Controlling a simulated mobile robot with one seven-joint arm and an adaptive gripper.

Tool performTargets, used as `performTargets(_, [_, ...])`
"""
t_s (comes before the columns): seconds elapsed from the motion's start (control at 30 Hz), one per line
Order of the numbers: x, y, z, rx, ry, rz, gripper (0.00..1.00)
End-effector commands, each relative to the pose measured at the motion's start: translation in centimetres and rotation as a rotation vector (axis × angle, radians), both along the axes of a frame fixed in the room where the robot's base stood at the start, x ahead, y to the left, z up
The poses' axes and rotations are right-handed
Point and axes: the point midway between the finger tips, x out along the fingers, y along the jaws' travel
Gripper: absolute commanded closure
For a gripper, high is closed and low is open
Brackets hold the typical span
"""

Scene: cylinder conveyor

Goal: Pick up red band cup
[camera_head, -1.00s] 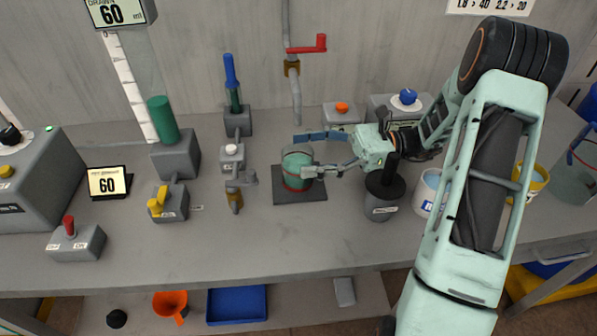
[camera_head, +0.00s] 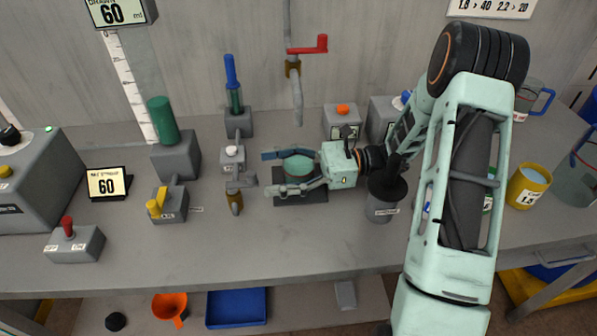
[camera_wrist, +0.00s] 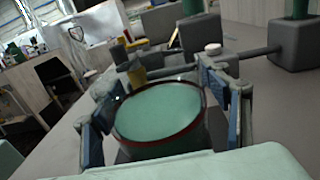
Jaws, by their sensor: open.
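The red band cup stands upright on a dark square pad (camera_head: 313,196) on the bench. It is a clear cup (camera_head: 299,168) with teal-green contents, and its band is mostly hidden in the head view. In the wrist view the cup (camera_wrist: 160,115) fills the middle, with a dark red ring around its upper edge. My gripper (camera_head: 272,173) is open, low and level, with one finger on each side of the cup. Its fingertips reach past the cup. In the wrist view a gap shows on the left; contact on the right cannot be told.
A dark grey pot with a black knob (camera_head: 383,200) stands close beside my wrist. A red-handled tap (camera_head: 298,90) hangs behind the cup. A grey post with a brass nozzle (camera_head: 235,200) is left of the fingertips. A yellow-banded cup (camera_head: 527,187) stands at right. The front bench strip is clear.

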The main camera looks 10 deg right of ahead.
Motion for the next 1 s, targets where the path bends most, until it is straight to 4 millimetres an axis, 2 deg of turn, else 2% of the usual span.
performTargets(0.1, [0.01, -0.04, 0.01, 0.0, 0.0, 0.0, 0.33])
performTargets(0.7, [0.01, -0.06, 0.02, 0.001, 0.0, 0.0, 0.99])
performTargets(1.0, [0.01, -0.06, 0.02, 0.001, 0.0, 0.0, 1.0])
